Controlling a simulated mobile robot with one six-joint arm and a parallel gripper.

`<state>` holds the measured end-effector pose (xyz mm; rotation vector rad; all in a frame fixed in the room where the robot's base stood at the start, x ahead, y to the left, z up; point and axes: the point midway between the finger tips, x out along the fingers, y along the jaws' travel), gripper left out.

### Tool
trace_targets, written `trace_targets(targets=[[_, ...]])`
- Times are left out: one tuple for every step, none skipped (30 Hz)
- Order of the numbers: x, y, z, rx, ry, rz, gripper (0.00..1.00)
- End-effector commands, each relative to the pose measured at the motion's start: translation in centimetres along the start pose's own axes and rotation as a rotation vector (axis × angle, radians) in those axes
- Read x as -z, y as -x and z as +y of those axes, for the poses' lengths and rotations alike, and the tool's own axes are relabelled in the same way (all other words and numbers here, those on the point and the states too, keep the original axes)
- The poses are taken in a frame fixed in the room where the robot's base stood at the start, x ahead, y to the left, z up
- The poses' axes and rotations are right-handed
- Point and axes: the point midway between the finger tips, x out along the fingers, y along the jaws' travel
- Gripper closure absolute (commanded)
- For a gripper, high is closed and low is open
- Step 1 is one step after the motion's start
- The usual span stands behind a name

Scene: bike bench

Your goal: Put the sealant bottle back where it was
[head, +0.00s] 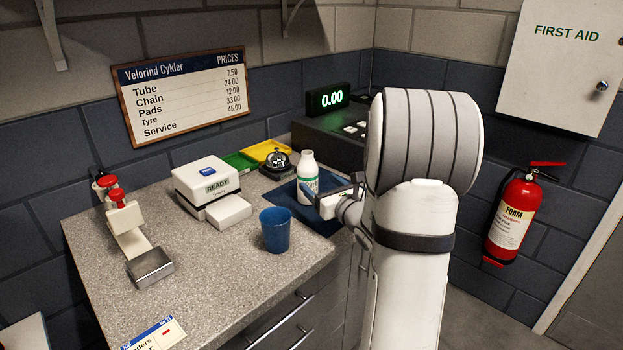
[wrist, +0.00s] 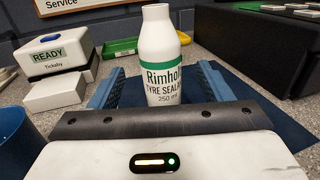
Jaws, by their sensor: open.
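The sealant bottle (head: 307,176) is white with a green-and-white label and stands upright on a dark blue mat (head: 322,216) near the counter's right part. In the wrist view the bottle (wrist: 161,58) reads "Rimhol... Tyre Sealant, 250 ml" and stands between my two blue fingers. My gripper (head: 333,186) is open, low over the mat, with its fingers on either side of the bottle's lower part. The wrist view shows room between each finger and the bottle, and my gripper's front edge hides the bottle's base.
A blue cup (head: 275,230) stands just left of my gripper. A white READY printer (head: 206,184), a bell (head: 277,163), green and yellow trays (head: 265,151) and a dark register (head: 335,135) surround the mat.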

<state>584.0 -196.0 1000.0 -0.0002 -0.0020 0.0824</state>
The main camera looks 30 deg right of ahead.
Motion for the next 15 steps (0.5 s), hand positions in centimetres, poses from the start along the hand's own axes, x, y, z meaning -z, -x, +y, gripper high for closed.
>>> trace_targets(targets=[[0.1,1.1,-0.1,0.003,0.001,0.0,0.28],[0.0,1.7,-0.1,0.003,0.0,-0.001,0.28],[0.0,2.3,0.0,0.002,0.0,-0.001,0.28],[0.0,2.8,-0.1,0.002,0.001,0.0,0.28],[0.0,3.2,-0.1,0.002,0.001,0.0,0.28],[0.0,3.6,-0.1,0.002,0.001,0.0,0.28],[0.0,3.9,0.0,0.001,0.001,-0.001,0.28],[0.0,4.2,0.0,0.0,0.0,0.0,0.28],[0.0,4.4,0.0,0.0,0.0,0.0,0.28],[0.0,4.6,0.0,-0.001,0.0,0.0,0.28],[0.0,4.7,0.0,-0.001,0.0,0.0,0.28],[0.0,4.7,0.1,-0.001,0.0,0.0,0.28],[0.0,4.8,0.1,-0.002,0.0,0.0,0.28],[0.0,4.8,0.1,-0.002,0.0,0.0,0.28],[0.0,4.8,0.1,-0.002,0.0,0.0,0.28]])
